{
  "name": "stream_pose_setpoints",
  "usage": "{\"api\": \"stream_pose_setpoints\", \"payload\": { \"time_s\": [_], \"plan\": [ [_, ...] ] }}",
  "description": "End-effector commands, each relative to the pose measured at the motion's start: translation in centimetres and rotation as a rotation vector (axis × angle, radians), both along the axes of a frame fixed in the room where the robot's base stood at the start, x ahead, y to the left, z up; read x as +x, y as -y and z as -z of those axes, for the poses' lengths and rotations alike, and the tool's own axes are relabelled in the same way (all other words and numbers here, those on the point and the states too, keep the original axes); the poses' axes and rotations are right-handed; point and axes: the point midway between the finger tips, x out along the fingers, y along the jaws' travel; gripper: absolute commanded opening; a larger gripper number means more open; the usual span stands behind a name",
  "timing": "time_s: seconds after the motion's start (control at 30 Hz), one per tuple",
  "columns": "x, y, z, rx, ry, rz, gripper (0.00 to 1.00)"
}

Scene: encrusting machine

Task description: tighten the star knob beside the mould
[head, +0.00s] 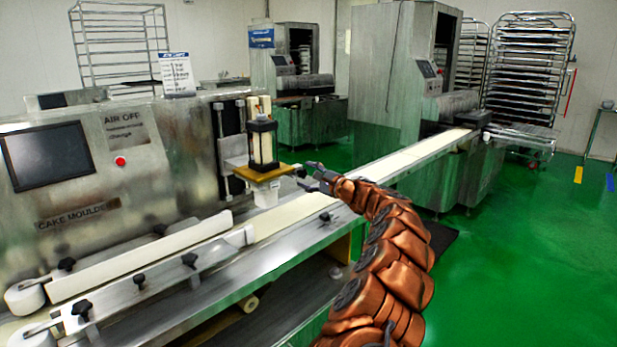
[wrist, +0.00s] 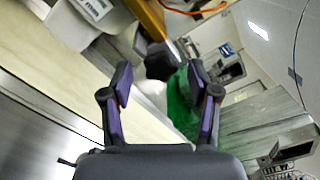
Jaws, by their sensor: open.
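The black star knob (wrist: 161,61) shows in the wrist view just beyond and between the fingertips of my gripper (wrist: 158,82). It sits at the edge of the yellow-brown plate (wrist: 147,16). In the head view the knob (head: 300,171) is a small dark shape at the plate's right side. The white mould (head: 266,195) hangs under the plate (head: 262,173), and it shows at the top left of the wrist view (wrist: 74,24). My gripper (head: 311,176) is open and empty, right of the plate. Whether a finger touches the knob cannot be told.
The pale conveyor belt (head: 292,211) runs below the mould. Several other black knobs (head: 190,260) stand along the white guide rails (head: 150,262). The cake moulder's steel body (head: 180,150) stands behind. Green floor (head: 530,240) is open at the right.

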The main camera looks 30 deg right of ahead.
Motion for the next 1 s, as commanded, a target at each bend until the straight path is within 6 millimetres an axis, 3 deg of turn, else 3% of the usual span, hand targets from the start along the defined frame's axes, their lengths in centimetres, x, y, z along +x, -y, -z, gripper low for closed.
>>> {"api": "stream_pose_setpoints", "payload": {
  "time_s": [0.37, 1.0],
  "plan": [
    [-1.2, 0.4, -0.2, 0.002, 0.003, 0.002, 0.61],
    [-8.6, 2.1, -0.1, 0.001, 0.001, 0.003, 0.61]
  ]
}}
